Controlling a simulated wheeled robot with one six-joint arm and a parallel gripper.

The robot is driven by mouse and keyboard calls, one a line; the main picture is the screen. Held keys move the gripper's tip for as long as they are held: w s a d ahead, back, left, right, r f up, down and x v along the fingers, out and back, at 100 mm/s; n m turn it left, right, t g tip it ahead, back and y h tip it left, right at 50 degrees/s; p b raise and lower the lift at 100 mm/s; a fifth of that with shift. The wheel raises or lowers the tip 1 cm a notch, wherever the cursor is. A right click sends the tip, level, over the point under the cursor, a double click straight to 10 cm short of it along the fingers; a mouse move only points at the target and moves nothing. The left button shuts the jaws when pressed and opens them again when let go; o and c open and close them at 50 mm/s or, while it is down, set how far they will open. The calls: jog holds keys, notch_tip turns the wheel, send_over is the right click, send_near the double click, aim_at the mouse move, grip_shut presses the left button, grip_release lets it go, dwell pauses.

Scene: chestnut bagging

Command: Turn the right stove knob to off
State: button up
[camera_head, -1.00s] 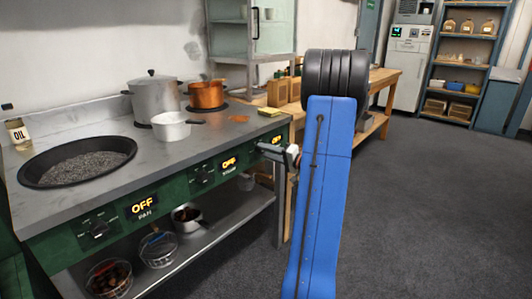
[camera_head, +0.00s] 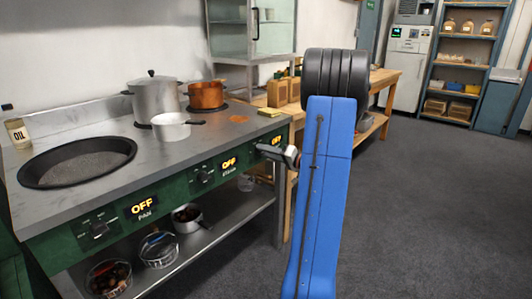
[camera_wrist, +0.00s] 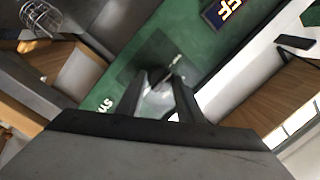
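The green stove front (camera_head: 175,192) has a row of knobs with lit displays. The right display (camera_head: 277,140) reads OFF, and part of it shows in the wrist view (camera_wrist: 222,11). My gripper (camera_head: 262,148) is at the right knob, which my fingers hide in the head view. In the wrist view, my two fingers (camera_wrist: 161,82) stand on either side of the knob's place, over a dark plate (camera_wrist: 150,58) with a pale mark. A gap shows between the fingers, but whether they press on the knob I cannot tell.
The left knob (camera_head: 99,228) and middle knob (camera_head: 203,177) also sit beside OFF displays. A large round pan (camera_head: 77,166), a grey pot (camera_head: 154,98), a white saucepan (camera_head: 170,127) and a copper pot (camera_head: 206,95) are on the stovetop. The floor (camera_head: 430,210) at right is clear.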

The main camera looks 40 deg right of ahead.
jog(key=shift+o, duration=1.4)
jog(key=shift+s, duration=0.1)
jog(key=v, duration=1.7)
jog(key=shift+s, duration=0.1)
